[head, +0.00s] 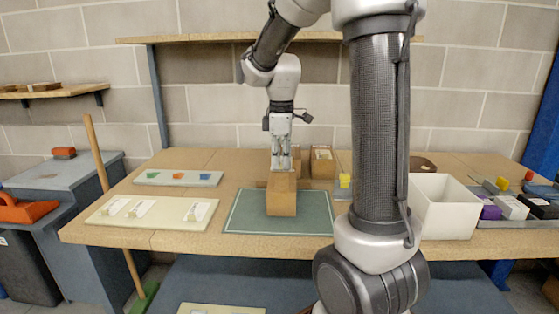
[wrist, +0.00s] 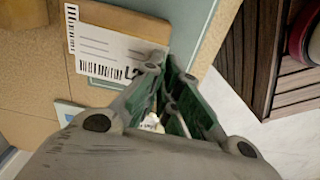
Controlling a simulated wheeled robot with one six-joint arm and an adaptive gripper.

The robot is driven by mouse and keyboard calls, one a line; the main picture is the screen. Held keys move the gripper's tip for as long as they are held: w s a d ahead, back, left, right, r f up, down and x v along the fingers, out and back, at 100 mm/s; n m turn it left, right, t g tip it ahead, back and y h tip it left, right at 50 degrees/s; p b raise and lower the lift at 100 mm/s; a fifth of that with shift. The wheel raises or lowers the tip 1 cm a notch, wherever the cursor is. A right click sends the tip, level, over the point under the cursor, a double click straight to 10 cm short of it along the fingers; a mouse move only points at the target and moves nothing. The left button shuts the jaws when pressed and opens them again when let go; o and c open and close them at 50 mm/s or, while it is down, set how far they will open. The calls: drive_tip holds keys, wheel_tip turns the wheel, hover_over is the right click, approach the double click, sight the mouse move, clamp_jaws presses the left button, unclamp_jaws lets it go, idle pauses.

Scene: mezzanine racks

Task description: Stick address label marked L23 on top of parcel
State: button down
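The brown parcel (head: 281,203) stands on the green mat (head: 243,214) at the middle of the bench. My gripper (head: 281,167) points down just over the parcel's top in the head view. In the wrist view, a white label (wrist: 103,52) with barcodes reads "L2", the rest of its mark hidden by a finger. My fingertips (wrist: 166,62) close together at the label's right end and hold it there. A brown surface (wrist: 128,24), apparently the parcel, borders the label. I cannot tell whether the label touches the parcel's top.
A cream board (head: 165,224) with several white pieces lies left of the mat. Behind it is a pale strip (head: 150,178) with coloured pieces. Cartons (head: 322,165) stand behind the parcel. A white bin (head: 445,210) and a tray of small items (head: 520,220) are at right.

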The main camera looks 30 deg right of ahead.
sight(281, 192)
drive_tip(key=shift+s+d+f, duration=0.1)
drive_tip(key=shift+s, duration=0.05)
drive_tip(key=shift+f, duration=3)
drive_tip(key=shift+f, duration=0.5)
drive_tip(key=c, duration=1.6)
unclamp_jaws()
drive_tip(key=shift+o, duration=0.2)
drive_tip(key=o, duration=0.3)
drive_tip(key=shift+r, duration=0.1)
